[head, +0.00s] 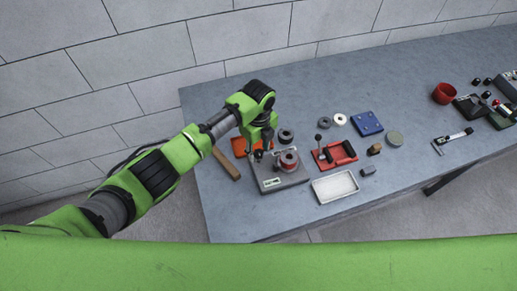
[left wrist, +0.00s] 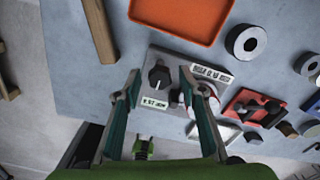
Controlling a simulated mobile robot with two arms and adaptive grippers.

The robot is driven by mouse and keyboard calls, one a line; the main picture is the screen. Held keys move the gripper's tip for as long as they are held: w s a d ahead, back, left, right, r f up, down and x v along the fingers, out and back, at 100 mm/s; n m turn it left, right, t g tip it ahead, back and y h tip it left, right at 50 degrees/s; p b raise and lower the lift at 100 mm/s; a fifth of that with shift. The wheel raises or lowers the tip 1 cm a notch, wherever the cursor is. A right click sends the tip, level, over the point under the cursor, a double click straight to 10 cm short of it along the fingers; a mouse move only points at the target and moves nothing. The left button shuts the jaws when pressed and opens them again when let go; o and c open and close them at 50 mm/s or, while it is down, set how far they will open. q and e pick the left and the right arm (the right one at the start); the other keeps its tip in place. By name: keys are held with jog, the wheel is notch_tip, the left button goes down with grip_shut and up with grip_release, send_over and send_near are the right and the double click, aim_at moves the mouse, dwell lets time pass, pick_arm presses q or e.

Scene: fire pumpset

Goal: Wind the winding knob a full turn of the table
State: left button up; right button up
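The winding table is a grey plate (head: 293,182) with a white label and a red-and-white spool (head: 288,160) on it. In the left wrist view the plate (left wrist: 178,60) lies below my fingers, and a dark knob (left wrist: 158,78) stands on it; I take this as the winding knob. The spool (left wrist: 205,97) is right of the knob, partly behind a finger. My left gripper (left wrist: 159,74) is open, one finger on each side of the knob with gaps showing. In the head view my left gripper (head: 261,146) is over the plate's back left part and hides the knob. My right gripper is not visible.
An orange tray (head: 239,146) and a wooden bar (head: 227,165) lie left of the plate. A dark ring (head: 286,135) is behind it. A red fixture (head: 335,155) and a white tray (head: 335,187) stand close on the right. A blue block (head: 366,123) is farther right.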

aim_at(258, 152)
pick_arm(q)
notch_tip(258, 152, up, 12)
dwell(0.6)
dwell(0.5)
